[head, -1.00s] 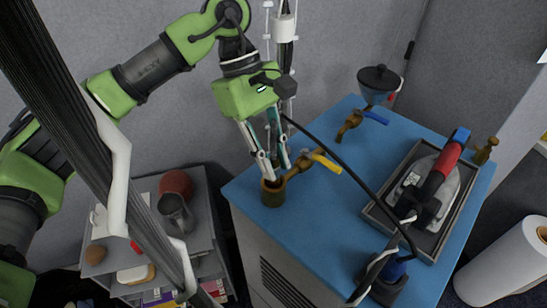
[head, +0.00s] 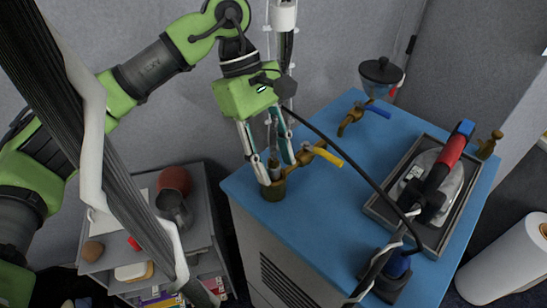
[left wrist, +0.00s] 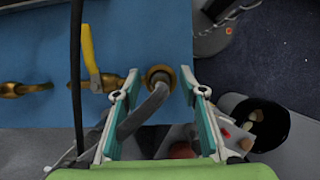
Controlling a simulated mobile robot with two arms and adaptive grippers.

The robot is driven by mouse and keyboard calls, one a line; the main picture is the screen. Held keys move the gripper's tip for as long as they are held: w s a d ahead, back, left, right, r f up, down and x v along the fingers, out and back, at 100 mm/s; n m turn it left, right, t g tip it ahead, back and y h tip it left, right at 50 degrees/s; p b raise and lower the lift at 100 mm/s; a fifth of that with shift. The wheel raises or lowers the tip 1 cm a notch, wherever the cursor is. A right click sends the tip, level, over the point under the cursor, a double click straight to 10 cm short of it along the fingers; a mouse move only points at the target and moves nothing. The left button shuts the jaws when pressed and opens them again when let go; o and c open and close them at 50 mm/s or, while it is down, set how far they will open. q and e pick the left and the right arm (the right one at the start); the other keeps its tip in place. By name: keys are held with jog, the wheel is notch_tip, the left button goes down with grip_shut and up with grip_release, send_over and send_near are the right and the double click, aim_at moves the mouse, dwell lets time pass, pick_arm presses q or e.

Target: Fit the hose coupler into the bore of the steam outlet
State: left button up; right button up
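The steam outlet (head: 273,191) is a brass cup at the blue table's near left corner, beside a yellow-handled valve. It also shows in the left wrist view (left wrist: 159,70). The grey hose coupler (head: 273,167) stands roughly upright at the outlet's mouth, its lower end apparently inside the bore; how deep is hidden. In the left wrist view the grey coupler and hose (left wrist: 146,108) run toward the brass ring. My left gripper (head: 280,172) is open, its fingers either side of the coupler with gaps, tips near the outlet's rim. My right gripper is not in view.
The yellow valve handle (head: 326,157) is close to the fingers' right. A black cable (head: 345,161) crosses the blue table (head: 322,215) to a red-handled iron (head: 447,165) in a tray (head: 380,212). A grey shelf (head: 205,225) stands left, below the table top.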

pick_arm(q)
jog(key=shift+r, duration=0.1)
jog(key=v, duration=1.2)
jog(key=shift+s, duration=0.15)
